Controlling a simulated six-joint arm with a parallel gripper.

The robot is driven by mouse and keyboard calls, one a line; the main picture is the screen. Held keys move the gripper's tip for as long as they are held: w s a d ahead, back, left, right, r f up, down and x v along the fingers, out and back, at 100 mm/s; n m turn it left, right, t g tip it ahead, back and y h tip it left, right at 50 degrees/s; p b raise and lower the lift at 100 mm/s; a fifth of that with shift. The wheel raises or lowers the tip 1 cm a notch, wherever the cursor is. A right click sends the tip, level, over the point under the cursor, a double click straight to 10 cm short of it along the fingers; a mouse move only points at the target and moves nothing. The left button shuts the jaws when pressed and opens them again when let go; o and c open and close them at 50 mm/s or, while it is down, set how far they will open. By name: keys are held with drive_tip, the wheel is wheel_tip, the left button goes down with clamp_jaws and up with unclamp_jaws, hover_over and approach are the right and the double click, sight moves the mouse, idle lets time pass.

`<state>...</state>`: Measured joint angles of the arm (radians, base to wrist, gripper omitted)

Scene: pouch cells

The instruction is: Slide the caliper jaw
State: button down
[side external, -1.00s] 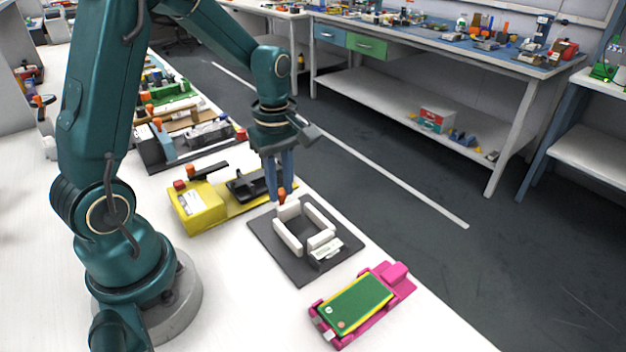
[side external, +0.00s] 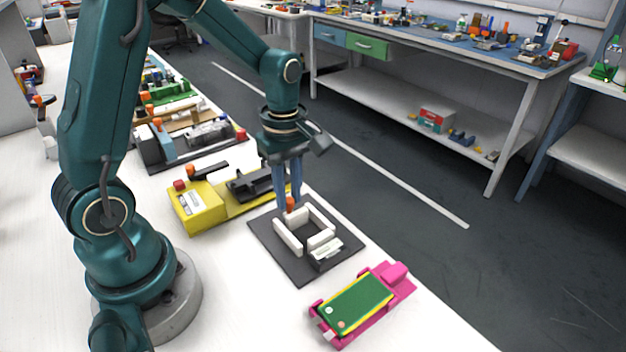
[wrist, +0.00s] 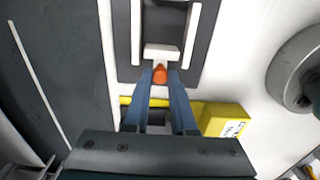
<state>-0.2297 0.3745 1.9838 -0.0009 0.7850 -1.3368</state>
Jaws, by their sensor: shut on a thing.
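The caliper is a dark grey plate (side external: 295,270) with white parts on it. Two long white bars (side external: 288,238) run along its sides, and a white block (side external: 321,238) stands at the near end, by a dark block with a white label (side external: 326,252). The white sliding jaw (wrist: 161,52) is at the far end, between the bars, with an orange knob (wrist: 159,74). My gripper (side external: 288,200) points down at that end, its blue fingers shut on the orange knob, which also shows in the side view (side external: 291,204). The fingers partly hide the jaw there.
A yellow fixture (side external: 203,207) with a black part stands left of the plate, close behind my fingers. A pink holder (side external: 392,275) with a green and yellow flat piece (side external: 357,303) lies at the near right. White table (side external: 240,310) is bare in front.

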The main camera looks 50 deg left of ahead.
sight(290, 200)
drive_tip(key=shift+d, duration=0.25)
drive_tip(key=c, duration=0.7)
unclamp_jaws()
drive_tip(key=shift+c, duration=0.2)
drive_tip(key=shift+r, duration=0.1)
drive_tip(key=shift+r, duration=2.5)
